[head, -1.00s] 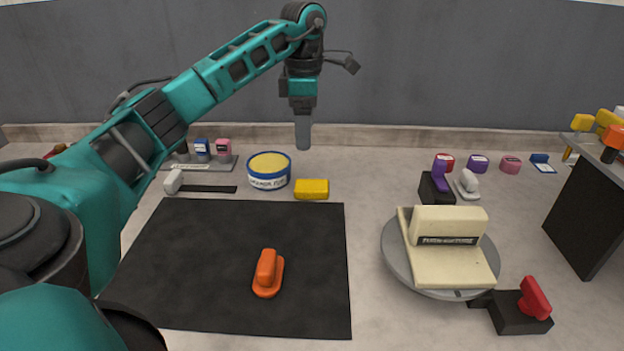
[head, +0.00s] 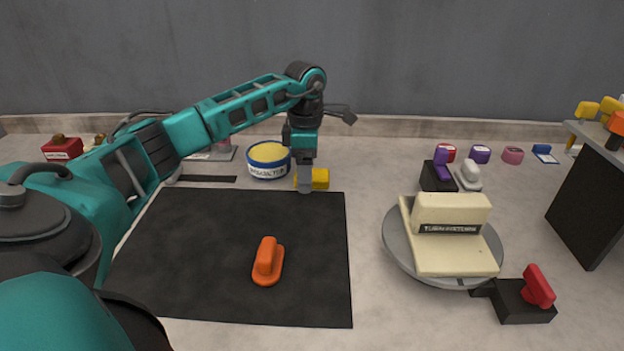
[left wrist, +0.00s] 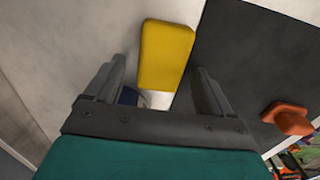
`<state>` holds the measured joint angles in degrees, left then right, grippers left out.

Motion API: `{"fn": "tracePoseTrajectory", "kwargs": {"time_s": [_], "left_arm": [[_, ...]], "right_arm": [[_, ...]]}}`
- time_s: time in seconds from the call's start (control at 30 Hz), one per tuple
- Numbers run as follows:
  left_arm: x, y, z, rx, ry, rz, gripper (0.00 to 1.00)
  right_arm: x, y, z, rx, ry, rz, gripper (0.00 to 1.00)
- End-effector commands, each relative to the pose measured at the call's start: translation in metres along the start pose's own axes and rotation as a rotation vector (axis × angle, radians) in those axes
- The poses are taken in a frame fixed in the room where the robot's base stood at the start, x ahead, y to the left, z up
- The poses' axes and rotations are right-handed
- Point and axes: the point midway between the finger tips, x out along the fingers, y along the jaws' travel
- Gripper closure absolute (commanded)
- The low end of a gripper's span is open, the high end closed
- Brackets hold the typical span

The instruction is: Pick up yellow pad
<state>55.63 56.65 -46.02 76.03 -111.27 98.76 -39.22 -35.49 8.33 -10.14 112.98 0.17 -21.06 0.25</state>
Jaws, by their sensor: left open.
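The yellow pad (head: 320,179) lies on the table just beyond the back edge of the black mat, right of a round tin. My left gripper (head: 305,188) is lowered in front of it in the head view and hides its left part. In the left wrist view the pad (left wrist: 166,55) shows between and beyond the two open fingers (left wrist: 158,92). I cannot tell whether a finger touches it. My right gripper is not in view.
The blue and yellow tin (head: 268,162) stands close to the left of the pad. The black mat (head: 200,250) holds an orange handled block (head: 267,262). A turntable (head: 400,258) with a cream block (head: 450,240) stands at the right, with a red-handled device (head: 530,297) beside it.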

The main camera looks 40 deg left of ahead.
Motion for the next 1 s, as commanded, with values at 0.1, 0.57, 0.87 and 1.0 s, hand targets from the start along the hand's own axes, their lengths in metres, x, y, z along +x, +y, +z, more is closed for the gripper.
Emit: {"fn": "tracePoseTrajectory", "kwargs": {"time_s": [0.1, 0.57, 0.87, 1.0], "left_arm": [[0.0055, -0.0002, -0.0001, 0.001, 0.0, 0.0, 0.17], [0.005, -0.0001, 0.0002, 0.001, 0.0, 0.0, 0.44], [0.0049, -0.0001, 0.0003, 0.001, -0.001, 0.0, 0.73], [0.0048, -0.0001, 0.0003, 0.001, -0.001, 0.0, 0.77]], "right_arm": [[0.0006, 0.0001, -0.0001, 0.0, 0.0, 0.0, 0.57], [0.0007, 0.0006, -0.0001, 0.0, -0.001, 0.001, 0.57], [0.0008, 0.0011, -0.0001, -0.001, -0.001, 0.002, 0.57], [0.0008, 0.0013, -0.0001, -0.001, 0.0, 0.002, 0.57]]}}
